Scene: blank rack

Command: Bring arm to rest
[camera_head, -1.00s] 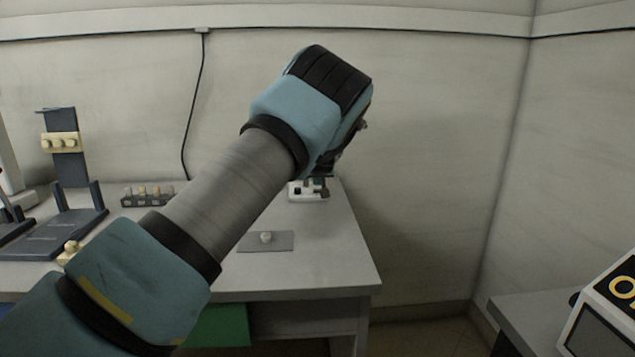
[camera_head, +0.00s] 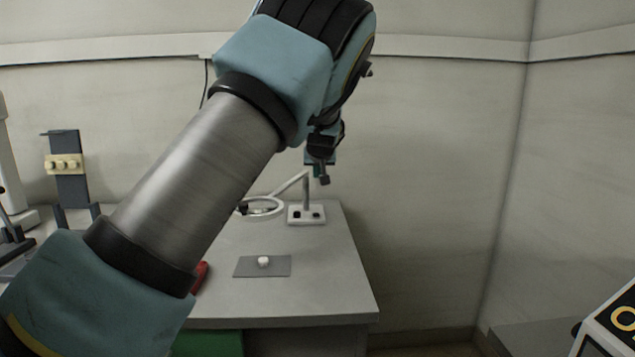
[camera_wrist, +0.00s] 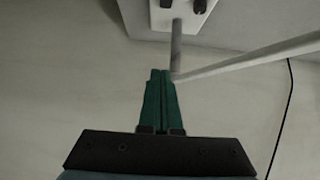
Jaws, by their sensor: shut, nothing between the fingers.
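My arm crosses the head view from the lower left up to the top middle, raised above the table. My gripper (camera_head: 323,178) hangs below the wrist, pointing down, above the back part of the table. In the wrist view my gripper (camera_wrist: 159,75) shows its two green fingers side by side and touching, with nothing between them. The fingers appear near the post of a white stand, but I cannot tell the gap.
The white stand (camera_head: 307,214) with a ring on an arm stands at the table's back. A grey plate (camera_head: 245,266) carries a small white piece (camera_head: 263,262). A dark rack (camera_head: 70,190) is at left; a red object (camera_head: 201,277) is partly hidden. An instrument (camera_head: 610,325) is lower right.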

